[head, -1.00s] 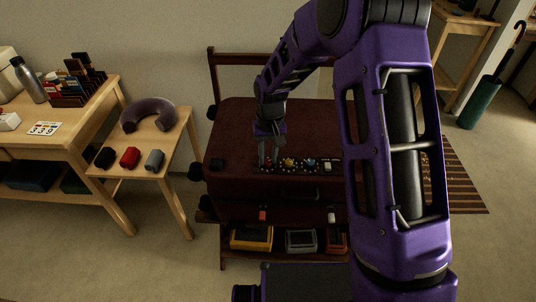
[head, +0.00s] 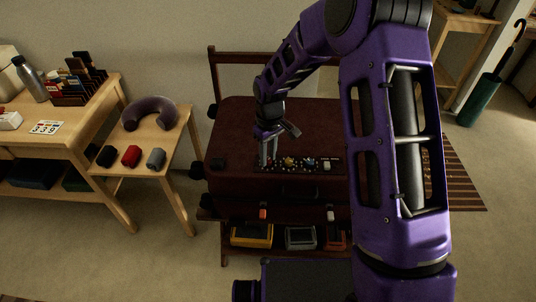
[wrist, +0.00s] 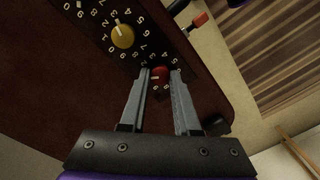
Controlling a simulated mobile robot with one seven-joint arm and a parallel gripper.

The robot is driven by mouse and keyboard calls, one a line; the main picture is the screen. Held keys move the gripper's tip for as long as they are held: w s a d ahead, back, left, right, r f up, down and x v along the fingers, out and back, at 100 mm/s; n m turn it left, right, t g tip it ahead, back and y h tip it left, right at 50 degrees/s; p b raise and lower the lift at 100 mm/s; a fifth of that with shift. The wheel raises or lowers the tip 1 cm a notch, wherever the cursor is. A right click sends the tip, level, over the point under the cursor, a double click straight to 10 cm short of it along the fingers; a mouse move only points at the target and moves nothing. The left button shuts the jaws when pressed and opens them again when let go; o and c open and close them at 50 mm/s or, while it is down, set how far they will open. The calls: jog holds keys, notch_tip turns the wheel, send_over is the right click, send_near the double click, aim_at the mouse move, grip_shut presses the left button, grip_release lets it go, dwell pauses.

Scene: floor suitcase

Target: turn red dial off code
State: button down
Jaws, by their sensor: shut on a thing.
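The dark red suitcase (head: 235,135) lies on a wooden rack, with a black strip of dials along its front edge. The red dial (wrist: 160,73) sits at the end of the strip, ringed by white digits. My gripper (wrist: 160,74) has one finger on each side of the red dial and is shut on it. In the head view my gripper (head: 267,161) points down at the left end of the strip and mostly hides the red dial. The yellow dial (wrist: 122,36) is beside it. A card (head: 46,127) reading 339 lies on the left table.
A blue dial (head: 311,161) is farther right on the strip. A red-tipped latch (wrist: 200,20) stands out from the suitcase front. A stool (head: 180,140) at left holds a neck pillow (head: 148,113) and small rolls.

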aim_at(270, 159)
dwell(0.3)
jog(key=c, duration=0.6)
grip_release()
jog(key=shift+c, duration=0.2)
notch_tip(270, 159, up, 18)
jog(key=p, duration=0.2)
jog(key=shift+w+d+f, duration=0.2)
jog(key=shift+d+f, duration=0.05)
